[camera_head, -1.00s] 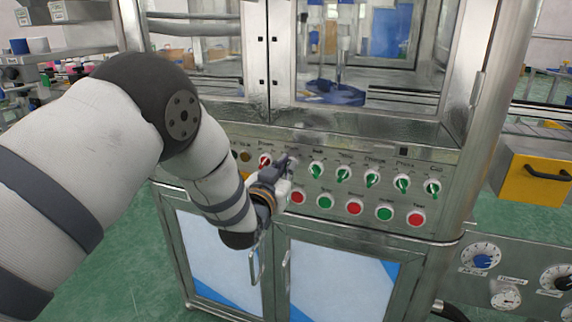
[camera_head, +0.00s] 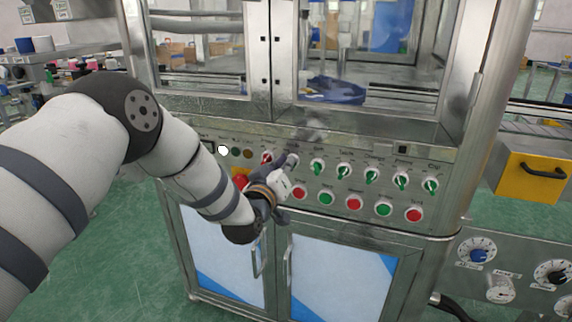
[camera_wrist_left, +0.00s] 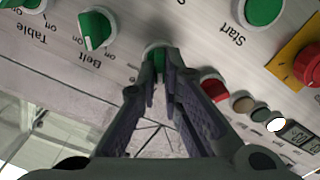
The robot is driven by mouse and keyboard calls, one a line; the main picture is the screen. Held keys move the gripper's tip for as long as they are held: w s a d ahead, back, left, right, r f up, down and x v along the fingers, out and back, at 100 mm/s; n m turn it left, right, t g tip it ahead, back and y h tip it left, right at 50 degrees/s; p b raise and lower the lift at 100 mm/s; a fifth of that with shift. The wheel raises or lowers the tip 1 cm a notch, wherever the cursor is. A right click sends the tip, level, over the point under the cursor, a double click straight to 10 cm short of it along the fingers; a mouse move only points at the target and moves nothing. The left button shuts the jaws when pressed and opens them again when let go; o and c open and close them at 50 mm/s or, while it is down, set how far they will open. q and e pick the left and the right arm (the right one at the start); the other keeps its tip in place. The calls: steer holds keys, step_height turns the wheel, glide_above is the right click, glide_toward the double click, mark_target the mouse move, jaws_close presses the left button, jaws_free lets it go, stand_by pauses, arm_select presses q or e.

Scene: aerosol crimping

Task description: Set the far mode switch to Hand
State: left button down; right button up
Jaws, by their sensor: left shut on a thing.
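My left gripper (camera_head: 288,166) reaches the upper row of switches on the machine's front panel. In the left wrist view its two dark fingertips (camera_wrist_left: 163,82) are closed on a green switch (camera_wrist_left: 156,51) with a pale rim. The fingers cover much of this switch, and I cannot read its label or setting. A red switch (camera_head: 267,158) sits just left of it in the head view; it also shows in the wrist view (camera_wrist_left: 214,88). The Belt switch (camera_wrist_left: 97,29) is on the other side. My right gripper is not in view.
More green switches (camera_head: 371,175) continue to the right, above red and green push buttons (camera_head: 354,203). A red stop button on yellow (camera_head: 240,178) is left of my gripper. Glass doors (camera_head: 350,60) are above and cabinet doors (camera_head: 335,275) below.

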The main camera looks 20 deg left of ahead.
arm_select(q)
steer(key=shift+f, duration=0.1)
stand_by(0.3)
steer(key=c, duration=1.7)
jaws_free()
steer(key=s, duration=1.2)
steer(key=shift+a, duration=0.2)
